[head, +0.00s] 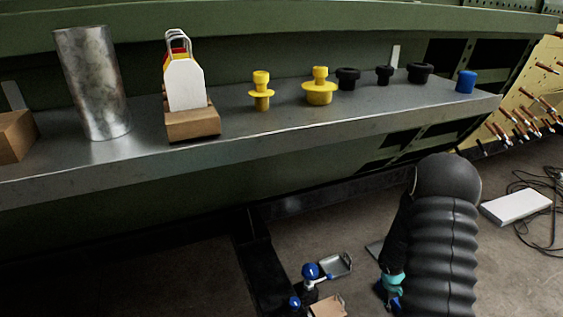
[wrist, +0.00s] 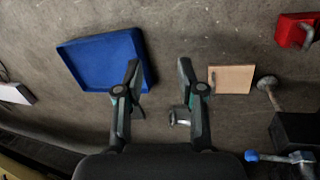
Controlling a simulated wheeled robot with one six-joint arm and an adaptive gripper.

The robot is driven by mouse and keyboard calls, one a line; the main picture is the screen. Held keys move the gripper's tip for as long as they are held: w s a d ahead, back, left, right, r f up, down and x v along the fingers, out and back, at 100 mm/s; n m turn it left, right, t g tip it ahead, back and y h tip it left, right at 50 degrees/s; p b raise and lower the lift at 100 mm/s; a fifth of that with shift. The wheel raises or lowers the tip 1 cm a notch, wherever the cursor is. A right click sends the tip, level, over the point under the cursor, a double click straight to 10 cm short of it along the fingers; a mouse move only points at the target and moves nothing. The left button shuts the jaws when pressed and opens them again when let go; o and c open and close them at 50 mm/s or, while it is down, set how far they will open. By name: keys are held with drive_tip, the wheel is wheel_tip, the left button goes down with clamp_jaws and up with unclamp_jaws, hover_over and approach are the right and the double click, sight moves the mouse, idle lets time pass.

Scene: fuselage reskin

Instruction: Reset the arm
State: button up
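My arm, in a black ribbed sleeve (head: 442,245), hangs down at the lower right of the head view. A teal part beside its lower end looks like part of my gripper; the fingertips are not clear there. In the wrist view my gripper (wrist: 159,78) is open, with two dark fingers well apart and only bare floor between the tips. It points over the floor, apart from the things there. A blue tray (wrist: 98,62) lies behind and left of the left finger. A tan square (wrist: 231,79) lies right of the right finger.
A metal shelf (head: 240,146) bears a metal cylinder (head: 93,85), tags on a wooden block (head: 192,124), yellow plugs (head: 319,92), black knobs and a blue cap (head: 466,81). A red box (wrist: 297,30) and blue-ended tool (wrist: 285,157) are at right. A white box (head: 515,206) and cables lie on the floor.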

drive_tip(key=s+a+r+t+y, duration=0.1)
drive_tip(key=s+a+r, duration=0.5)
drive_tip(key=r, duration=0.8)
drive_tip(key=s+a+r+m+t+y, duration=0.1)
drive_tip(key=s+a+r+t, duration=0.1)
drive_tip(key=s+a+r, duration=0.5)
drive_tip(key=s+a+r+m+t+y, duration=0.1)
drive_tip(key=s+a+r, duration=0.6)
drive_tip(key=r, duration=1.3)
drive_tip(key=shift+s+a+r+t, duration=0.15)
drive_tip(key=shift+s+r+t, duration=0.15)
drive_tip(key=shift+s+t, duration=0.7)
drive_tip(key=shift+s+g, duration=0.3)
